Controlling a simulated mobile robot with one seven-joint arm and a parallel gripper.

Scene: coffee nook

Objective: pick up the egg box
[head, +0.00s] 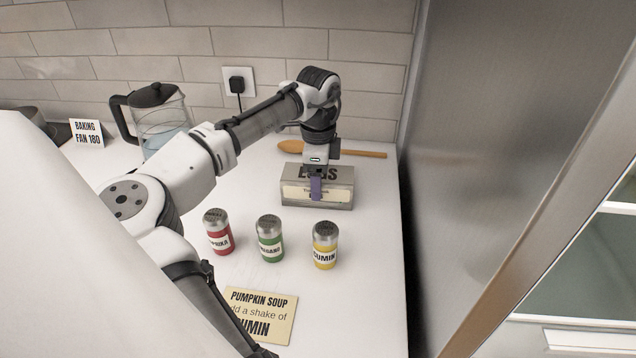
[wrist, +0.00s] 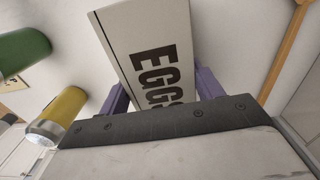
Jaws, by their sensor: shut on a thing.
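The egg box (head: 334,196) is a grey carton with a cream label, on the white counter at the back right. Its "EGGS" lettering shows large in the wrist view (wrist: 140,35). My gripper (head: 316,188) reaches down onto the box from above. In the wrist view, the purple fingers of my gripper (wrist: 160,92) stand on both sides of the box, shut on it. The far ends of the fingers are partly hidden by the box. I cannot tell whether the box is touching the counter or slightly raised.
Red (head: 218,232), green (head: 270,239) and yellow (head: 325,245) spice shakers stand in front of the box. A wooden spoon (head: 365,154) lies behind it. A pumpkin soup card (head: 262,312) lies in front. A glass kettle (head: 160,120) stands left; a steel panel (head: 480,150) rises right.

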